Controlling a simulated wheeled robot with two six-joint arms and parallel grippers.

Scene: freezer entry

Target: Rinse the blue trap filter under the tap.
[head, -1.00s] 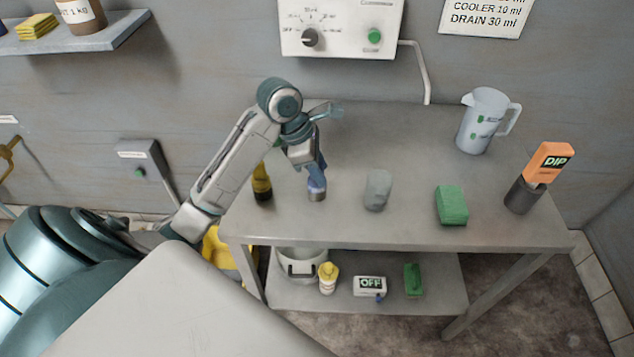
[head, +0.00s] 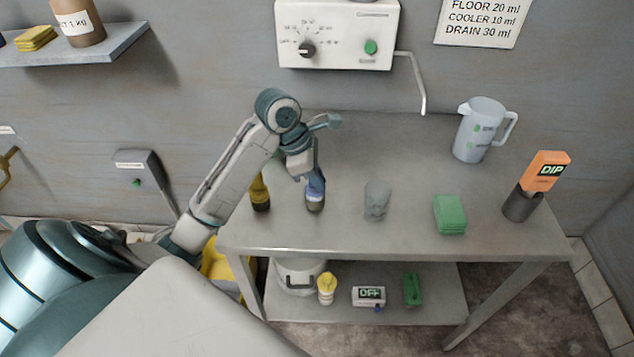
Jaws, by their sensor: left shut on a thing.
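My left gripper (head: 314,186) reaches down over the left part of the grey steel table and is shut on a small blue thing with a dark lower end (head: 315,206), which I take to be the blue trap filter. The fingers cover much of it. Its lower end is at or just above the tabletop; I cannot tell if it touches. My right gripper is not in view.
The table (head: 400,140) also bears a dark yellow bottle (head: 260,194) close left of the gripper, a grey translucent cup (head: 377,201), a green sponge (head: 450,214), a jug (head: 482,130) and an orange DIP tester (head: 546,172). A control box (head: 337,35) hangs behind. The table's back middle is clear.

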